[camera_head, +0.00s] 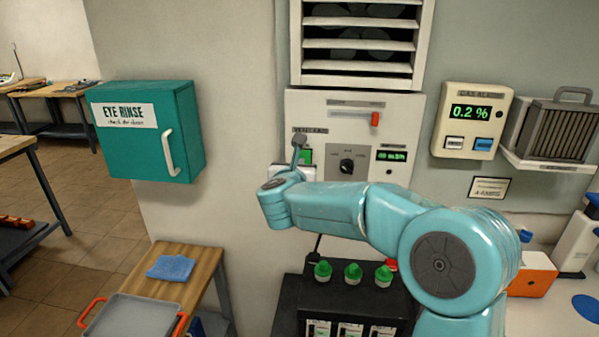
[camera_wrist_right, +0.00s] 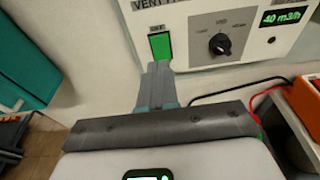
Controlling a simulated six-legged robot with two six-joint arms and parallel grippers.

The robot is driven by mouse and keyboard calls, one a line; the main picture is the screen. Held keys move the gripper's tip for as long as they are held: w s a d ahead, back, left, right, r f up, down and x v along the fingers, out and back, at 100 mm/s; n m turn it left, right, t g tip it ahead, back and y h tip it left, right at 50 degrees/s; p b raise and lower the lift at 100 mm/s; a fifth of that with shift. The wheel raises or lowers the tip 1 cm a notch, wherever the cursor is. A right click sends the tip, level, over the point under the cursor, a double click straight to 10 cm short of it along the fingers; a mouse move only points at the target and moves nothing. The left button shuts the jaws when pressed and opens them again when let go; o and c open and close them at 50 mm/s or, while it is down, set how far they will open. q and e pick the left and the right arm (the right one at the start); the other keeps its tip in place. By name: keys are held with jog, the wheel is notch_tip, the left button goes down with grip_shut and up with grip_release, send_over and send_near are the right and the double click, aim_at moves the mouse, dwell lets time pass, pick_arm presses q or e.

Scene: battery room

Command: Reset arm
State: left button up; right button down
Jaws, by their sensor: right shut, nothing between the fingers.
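My right arm comes in from the right in the head view and reaches across in front of the fan control panel (camera_head: 395,104). My right gripper (camera_head: 299,140) is shut and empty, its fingers pointing at the panel. In the right wrist view the shut fingertips (camera_wrist_right: 158,68) are just below the lit green switch (camera_wrist_right: 160,45). I cannot tell whether they touch the panel. The green switch also shows in the head view (camera_head: 305,157), partly hidden by the gripper. My left gripper is out of view.
A dark dial (camera_wrist_right: 220,43) and a 40 m3/h display (camera_wrist_right: 285,15) are beside the switch. The teal eye rinse cabinet (camera_head: 143,145) is to the left.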

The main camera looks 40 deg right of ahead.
jog(key=shift+s+a+r, duration=0.45)
jog(key=shift+s+a, duration=0.2)
jog(key=shift+w, duration=0.1)
jog(key=shift+a, duration=0.15)
